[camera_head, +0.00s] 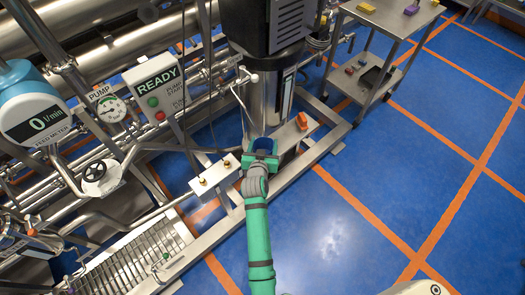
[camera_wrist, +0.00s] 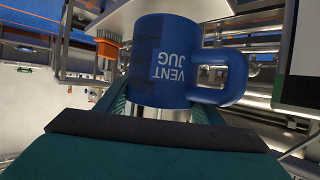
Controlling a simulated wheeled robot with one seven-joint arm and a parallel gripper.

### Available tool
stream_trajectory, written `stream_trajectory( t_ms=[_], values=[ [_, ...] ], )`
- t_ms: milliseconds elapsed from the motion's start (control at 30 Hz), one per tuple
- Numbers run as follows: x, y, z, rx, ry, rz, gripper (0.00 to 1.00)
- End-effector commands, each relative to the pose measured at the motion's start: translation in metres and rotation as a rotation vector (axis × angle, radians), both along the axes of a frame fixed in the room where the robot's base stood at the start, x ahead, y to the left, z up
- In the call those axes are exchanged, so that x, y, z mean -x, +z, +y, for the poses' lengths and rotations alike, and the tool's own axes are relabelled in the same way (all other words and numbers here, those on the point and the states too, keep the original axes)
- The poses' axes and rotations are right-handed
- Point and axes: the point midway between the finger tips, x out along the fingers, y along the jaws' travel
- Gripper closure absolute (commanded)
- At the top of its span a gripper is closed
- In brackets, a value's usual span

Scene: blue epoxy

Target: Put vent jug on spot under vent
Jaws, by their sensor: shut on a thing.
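The blue vent jug (camera_wrist: 160,62) fills the middle of the wrist view, its white VENT JUG label upside down and its handle on the right. In the head view only a little of the blue jug (camera_head: 263,144) shows at the end of my green arm. My gripper (camera_head: 260,160) is shut on the jug; its green fingers (camera_wrist: 163,105) are on either side of the body in the wrist view. The jug is beside a tall steel cylinder, over or at the steel ledge (camera_head: 289,137). I cannot tell whether it touches the ledge. No marked spot or vent is clearly visible.
A plate with small knobs (camera_head: 215,176) is to the left. The READY panel (camera_head: 160,92) and piping crowd the left. A steel cart (camera_head: 365,75) stands at upper right; blue floor is open at right.

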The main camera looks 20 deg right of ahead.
Motion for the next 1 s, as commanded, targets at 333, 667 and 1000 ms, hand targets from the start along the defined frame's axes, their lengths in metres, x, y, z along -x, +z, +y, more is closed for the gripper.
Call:
stream_trajectory(
  t_ms=[333, 667, 1000],
  values=[
    [0.0, -0.031, 0.0, 0.001, -0.001, 0.002, 0.63],
    [0.0, -0.049, 0.0, 0.001, 0.0, -0.002, 0.63],
    [0.0, -0.051, 0.0, 0.0, 0.0, -0.001, 0.31]
  ],
)
